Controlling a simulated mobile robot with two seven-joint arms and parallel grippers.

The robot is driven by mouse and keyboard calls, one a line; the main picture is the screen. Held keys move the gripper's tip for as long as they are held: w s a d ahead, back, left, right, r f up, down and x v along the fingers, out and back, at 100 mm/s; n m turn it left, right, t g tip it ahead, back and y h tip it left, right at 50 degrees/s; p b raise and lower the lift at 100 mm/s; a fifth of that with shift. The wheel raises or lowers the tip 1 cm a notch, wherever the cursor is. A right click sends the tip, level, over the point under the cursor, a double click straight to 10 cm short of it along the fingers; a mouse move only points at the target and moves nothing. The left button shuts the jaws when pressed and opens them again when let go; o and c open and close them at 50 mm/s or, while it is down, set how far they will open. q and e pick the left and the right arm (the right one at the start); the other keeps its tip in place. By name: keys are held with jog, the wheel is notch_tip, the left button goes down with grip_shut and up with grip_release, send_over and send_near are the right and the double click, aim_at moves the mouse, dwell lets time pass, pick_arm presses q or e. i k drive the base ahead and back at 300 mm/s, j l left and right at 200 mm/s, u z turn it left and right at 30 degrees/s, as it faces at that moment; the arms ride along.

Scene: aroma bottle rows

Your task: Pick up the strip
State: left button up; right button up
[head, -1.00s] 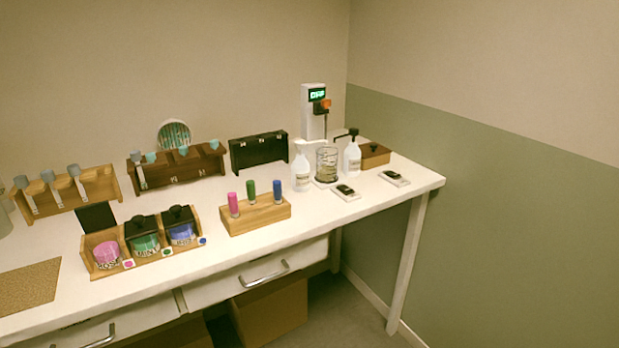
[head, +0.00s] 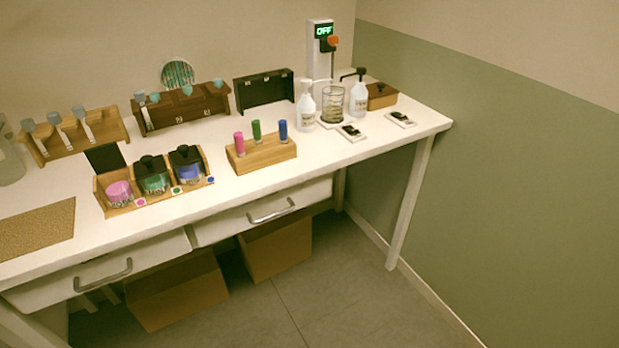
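Several pale strip-like pieces lean at the front of the left wooden rack (head: 112,131), below grey caps; one such strip (head: 54,121) is near its middle. Another pale strip (head: 147,118) leans at the left end of the dark brown rack (head: 188,108), which has teal caps. I cannot tell which strip the task names, or whether these are loose strips or parts of bottles. Neither of my grippers is in view.
On the white table (head: 330,165) stand a wooden box of jars (head: 120,208), a block with pink, green and blue vials (head: 265,158), white pump bottles (head: 306,107) and a glass beaker (head: 333,108). A cork mat (head: 35,228) lies at left. Cardboard boxes (head: 178,290) sit below.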

aim_at(79, 111)
jog(key=u, duration=1.25)
